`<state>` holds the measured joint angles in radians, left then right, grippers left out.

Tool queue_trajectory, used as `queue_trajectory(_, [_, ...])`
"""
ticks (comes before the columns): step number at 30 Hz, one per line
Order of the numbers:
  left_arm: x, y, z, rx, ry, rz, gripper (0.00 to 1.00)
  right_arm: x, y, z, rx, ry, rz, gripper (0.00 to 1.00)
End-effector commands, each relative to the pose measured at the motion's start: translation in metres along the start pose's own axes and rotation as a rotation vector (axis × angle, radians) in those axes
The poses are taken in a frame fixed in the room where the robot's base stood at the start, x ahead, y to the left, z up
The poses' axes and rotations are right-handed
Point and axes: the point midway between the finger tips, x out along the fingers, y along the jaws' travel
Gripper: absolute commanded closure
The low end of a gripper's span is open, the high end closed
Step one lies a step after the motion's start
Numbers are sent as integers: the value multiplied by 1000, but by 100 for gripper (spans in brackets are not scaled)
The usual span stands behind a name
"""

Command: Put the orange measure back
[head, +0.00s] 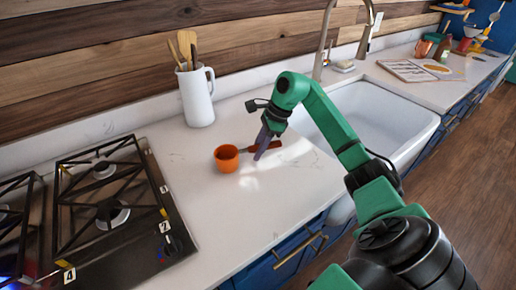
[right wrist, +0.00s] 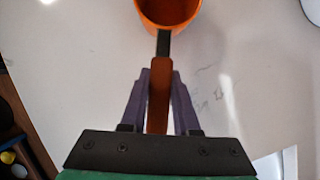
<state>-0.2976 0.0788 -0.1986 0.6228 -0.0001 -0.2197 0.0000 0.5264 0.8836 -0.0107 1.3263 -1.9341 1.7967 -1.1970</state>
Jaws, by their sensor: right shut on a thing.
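The orange measure (head: 226,158) is a small orange cup with a dark shank and a reddish-brown handle. It is at the white counter between the stove and the sink; I cannot tell if its base touches the surface. My right gripper (head: 262,150) is shut on its handle. In the right wrist view the handle (right wrist: 159,85) runs between the two purple fingers of the right gripper (right wrist: 160,95), and the orange cup (right wrist: 168,12) is cut off by the top edge. My left gripper is not in view.
A white pitcher (head: 197,97) with wooden utensils stands behind the measure. The gas stove (head: 105,200) is at left, the white sink (head: 375,118) with its tap (head: 323,45) at right. A board (head: 410,70) and an orange-brown container (head: 424,48) are farther right. The counter's front is clear.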

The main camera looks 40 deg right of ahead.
Motion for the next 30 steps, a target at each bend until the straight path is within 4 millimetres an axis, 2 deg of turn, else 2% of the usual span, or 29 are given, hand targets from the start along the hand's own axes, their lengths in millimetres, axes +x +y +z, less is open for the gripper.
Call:
queue_trajectory(1, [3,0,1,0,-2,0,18,3,0,-1,0,0,0,100])
queue_trajectory(2, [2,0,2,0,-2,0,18,2,0,-1,0,0,0,63])
queue_trajectory(3, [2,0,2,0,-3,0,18,2,0,-1,0,0,0,48])
queue_trajectory(4, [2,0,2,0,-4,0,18,2,0,-1,0,0,0,41])
queue_trajectory(12, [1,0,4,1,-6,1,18,1,0,0,0,0,0,41])
queue_trajectory(17, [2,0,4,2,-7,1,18,-9,-1,0,0,1,-3,41])
queue_trajectory(20, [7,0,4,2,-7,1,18,-27,-1,-1,0,1,-5,41])
queue_trajectory(24, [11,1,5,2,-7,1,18,-64,-1,-1,1,0,-6,41])
queue_trajectory(30, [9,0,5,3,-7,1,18,-110,-1,1,1,0,-3,41])
